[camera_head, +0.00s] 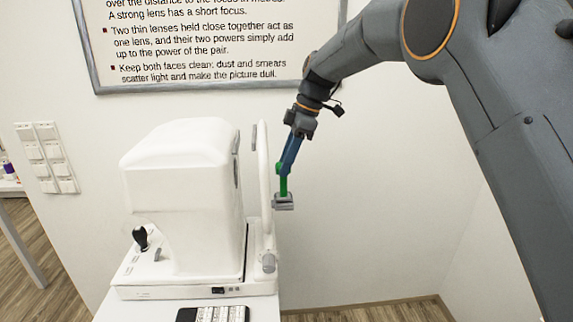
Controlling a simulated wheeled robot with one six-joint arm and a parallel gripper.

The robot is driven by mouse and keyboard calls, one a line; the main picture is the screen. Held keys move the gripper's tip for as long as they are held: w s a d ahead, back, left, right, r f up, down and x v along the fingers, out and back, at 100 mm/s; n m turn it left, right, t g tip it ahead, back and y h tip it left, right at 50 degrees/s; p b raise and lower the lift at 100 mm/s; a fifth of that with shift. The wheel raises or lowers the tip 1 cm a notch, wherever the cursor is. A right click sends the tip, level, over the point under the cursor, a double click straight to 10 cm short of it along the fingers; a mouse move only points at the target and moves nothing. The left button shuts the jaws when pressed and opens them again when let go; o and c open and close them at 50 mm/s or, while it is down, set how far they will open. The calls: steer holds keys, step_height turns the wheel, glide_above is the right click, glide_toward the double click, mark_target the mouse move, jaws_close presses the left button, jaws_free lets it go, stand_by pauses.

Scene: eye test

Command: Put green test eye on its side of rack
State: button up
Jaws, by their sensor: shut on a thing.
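My gripper (286,170) has blue fingers and points down, just right of the white eye-testing machine (180,190). It is shut on the green test eye (283,186), a small upright green piece below the fingertips. A small grey block (283,202), which looks like the rack, is directly under the green piece, beside the machine's white headrest frame (263,170). At this size I cannot tell whether the green piece touches the block or sits in it. The block's separate sides cannot be made out.
The machine stands on a white table (110,308) with a keypad (212,314) at its front. A framed lens poster (200,45) hangs on the wall behind. White switch panels (45,157) are on the left wall. Free room lies right of the machine.

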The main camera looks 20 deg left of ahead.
steer(key=shift+r+p, duration=0.55)
steer(key=shift+r, duration=1)
